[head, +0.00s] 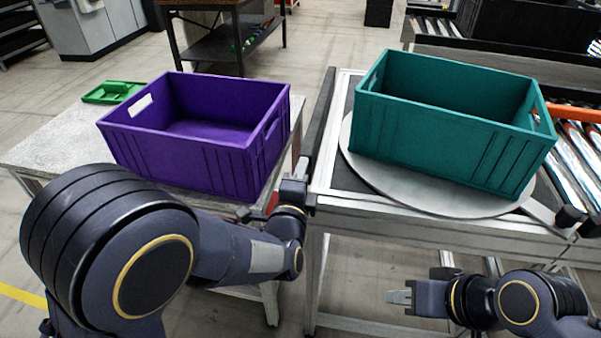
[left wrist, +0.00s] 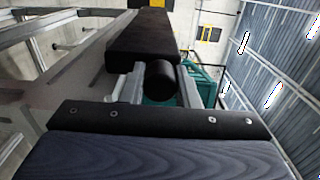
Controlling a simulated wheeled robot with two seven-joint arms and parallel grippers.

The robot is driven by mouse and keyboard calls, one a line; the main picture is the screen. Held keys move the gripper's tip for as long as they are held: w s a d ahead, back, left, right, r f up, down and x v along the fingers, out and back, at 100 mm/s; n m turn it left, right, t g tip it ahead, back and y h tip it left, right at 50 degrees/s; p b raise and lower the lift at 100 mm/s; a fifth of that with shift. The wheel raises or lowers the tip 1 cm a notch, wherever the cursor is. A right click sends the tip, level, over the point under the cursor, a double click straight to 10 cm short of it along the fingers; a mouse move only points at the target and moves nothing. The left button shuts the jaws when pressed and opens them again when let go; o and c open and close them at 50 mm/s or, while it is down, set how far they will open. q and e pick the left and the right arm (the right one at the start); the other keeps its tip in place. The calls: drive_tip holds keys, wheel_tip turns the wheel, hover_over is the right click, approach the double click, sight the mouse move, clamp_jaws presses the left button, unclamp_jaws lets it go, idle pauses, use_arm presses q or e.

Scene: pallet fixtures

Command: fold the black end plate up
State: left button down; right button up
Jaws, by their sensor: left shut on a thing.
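The black end plate (head: 322,125) shows in the head view as a narrow dark strip along the left edge of the right-hand table. Its exact tilt is hard to tell there. In the left wrist view the black plate (left wrist: 143,40) runs away from the camera, with a round black grip (left wrist: 160,82) at its near end. My left gripper (head: 297,170) is at the plate's near part, its fingers (left wrist: 160,88) shut on either side of the grip. My right gripper (head: 399,297) is low in front of the right-hand table, away from the plate; its finger gap is unclear.
A teal crate (head: 450,140) stands on a round metal turntable (head: 390,190) right of the plate. A purple crate (head: 190,150) and a green part (head: 113,92) are on the left table (head: 50,140). A narrow gap separates the tables. Rollers (head: 580,160) lie at right.

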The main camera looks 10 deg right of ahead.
use_arm(q)
drive_tip(key=c, duration=1.1)
unclamp_jaws()
drive_tip(key=v, duration=0.7)
drive_tip(key=shift+s, duration=0.4)
drive_tip(key=shift+a, duration=0.15)
